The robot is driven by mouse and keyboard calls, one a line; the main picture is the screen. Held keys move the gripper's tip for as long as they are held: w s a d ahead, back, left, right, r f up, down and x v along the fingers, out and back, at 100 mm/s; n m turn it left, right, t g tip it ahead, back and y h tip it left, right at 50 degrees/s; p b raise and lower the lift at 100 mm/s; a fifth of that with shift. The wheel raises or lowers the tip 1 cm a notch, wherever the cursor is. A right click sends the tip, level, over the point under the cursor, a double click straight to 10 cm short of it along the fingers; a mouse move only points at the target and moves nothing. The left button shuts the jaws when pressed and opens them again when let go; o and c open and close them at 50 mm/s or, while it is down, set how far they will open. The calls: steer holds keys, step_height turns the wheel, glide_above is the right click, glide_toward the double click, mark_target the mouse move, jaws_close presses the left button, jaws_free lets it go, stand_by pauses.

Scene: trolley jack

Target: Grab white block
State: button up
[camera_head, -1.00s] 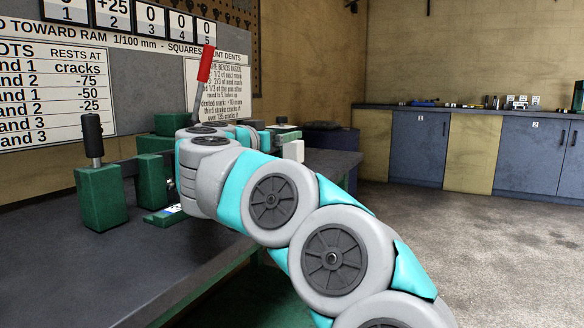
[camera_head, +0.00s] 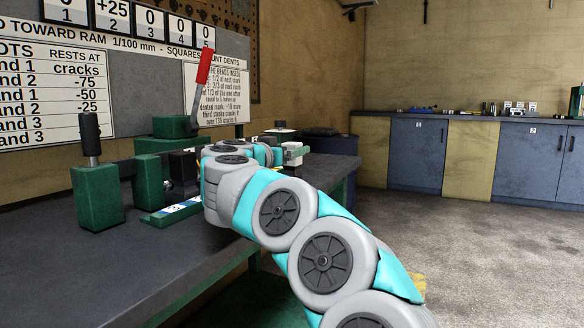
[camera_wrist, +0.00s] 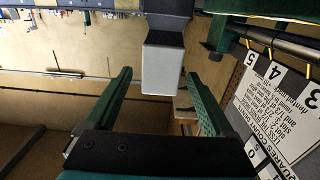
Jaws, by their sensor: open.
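The white block (camera_wrist: 162,68) shows in the wrist view as a pale grey-white box, joined to or resting against a dark block (camera_wrist: 167,18). My gripper (camera_wrist: 158,76) is open, with its two green fingers on either side of the white block in the picture. Gaps show between the block and both fingers, and I cannot tell how deep it is between them. In the head view the white block (camera_head: 295,151) shows just right of my wrist, at the far part of the bench. My arm hides the fingers there.
The dark bench (camera_head: 80,275) carries green blocks (camera_head: 98,196), a black-handled post (camera_head: 89,135) and a red-handled lever (camera_head: 205,66). A sign board (camera_head: 50,95) stands behind. Cabinets (camera_head: 415,155) line the far wall, with open floor (camera_head: 480,240) at right.

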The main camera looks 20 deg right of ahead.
steer(key=shift+x, duration=1.05)
steer(key=shift+c, duration=0.2)
steer(key=shift+a, duration=0.1)
jaws_close()
